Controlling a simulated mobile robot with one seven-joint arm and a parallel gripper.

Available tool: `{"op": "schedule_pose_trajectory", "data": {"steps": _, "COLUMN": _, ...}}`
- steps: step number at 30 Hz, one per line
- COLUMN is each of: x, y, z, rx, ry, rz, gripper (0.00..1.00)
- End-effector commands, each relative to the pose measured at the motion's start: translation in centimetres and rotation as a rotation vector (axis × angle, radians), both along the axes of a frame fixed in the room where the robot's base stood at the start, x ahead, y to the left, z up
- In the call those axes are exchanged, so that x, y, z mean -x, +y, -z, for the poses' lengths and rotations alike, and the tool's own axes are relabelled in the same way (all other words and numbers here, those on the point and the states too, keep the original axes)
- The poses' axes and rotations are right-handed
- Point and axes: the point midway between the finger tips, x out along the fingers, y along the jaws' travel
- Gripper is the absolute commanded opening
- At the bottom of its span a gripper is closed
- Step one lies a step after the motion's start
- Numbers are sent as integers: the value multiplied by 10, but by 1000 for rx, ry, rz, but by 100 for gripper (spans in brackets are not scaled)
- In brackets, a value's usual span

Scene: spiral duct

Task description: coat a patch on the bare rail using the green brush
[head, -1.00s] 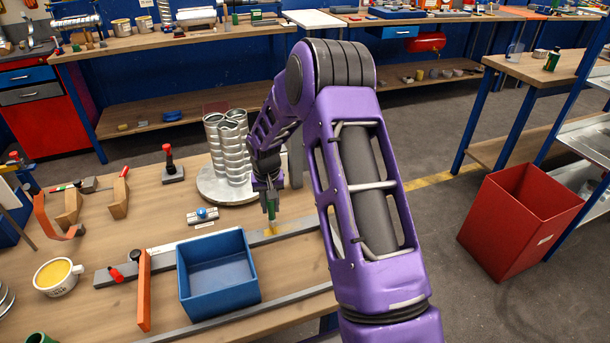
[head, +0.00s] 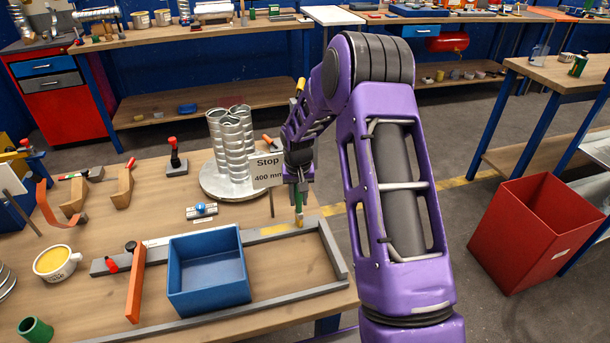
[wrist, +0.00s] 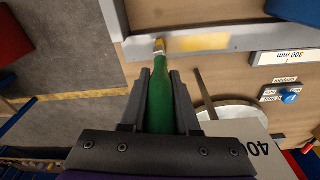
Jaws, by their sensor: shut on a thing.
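The green brush (head: 298,199) points down in my gripper (head: 299,184), which is shut on its handle. In the wrist view the green handle (wrist: 160,105) lies between the two fingers of my gripper (wrist: 161,76). The bristle end (wrist: 159,45) is at the grey rail (wrist: 262,38); whether it touches is hard to tell. A yellow coated patch (wrist: 203,43) lies on the rail beside the bristles. In the head view the patch (head: 273,229) is left of the brush, and the rail (head: 163,251) runs across the bench. A cup (head: 57,264) of yellow coating stands at the left.
A blue open box (head: 208,288) sits in front of the rail. Spiral ducts on a round plate (head: 222,184) and a "Stop 400 mm" sign (head: 267,171) stand behind it. A small clamp with a blue knob (head: 202,210) lies near the rail. An orange bar (head: 136,284) crosses its left part.

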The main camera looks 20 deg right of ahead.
Motion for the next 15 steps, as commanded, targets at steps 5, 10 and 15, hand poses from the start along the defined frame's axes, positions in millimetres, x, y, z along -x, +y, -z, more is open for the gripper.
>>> {"op": "schedule_pose_trajectory", "data": {"steps": 5, "x": 0, "y": 1, "z": -28, "rx": 1, "ry": -1, "rz": -2, "gripper": 0}}
{"op": "schedule_pose_trajectory", "data": {"steps": 10, "x": 0, "y": 1, "z": -43, "rx": 0, "ry": -2, "rz": -1, "gripper": 0}}
{"op": "schedule_pose_trajectory", "data": {"steps": 15, "x": 1, "y": 1, "z": -59, "rx": 0, "ry": -1, "rz": -1, "gripper": 0}}
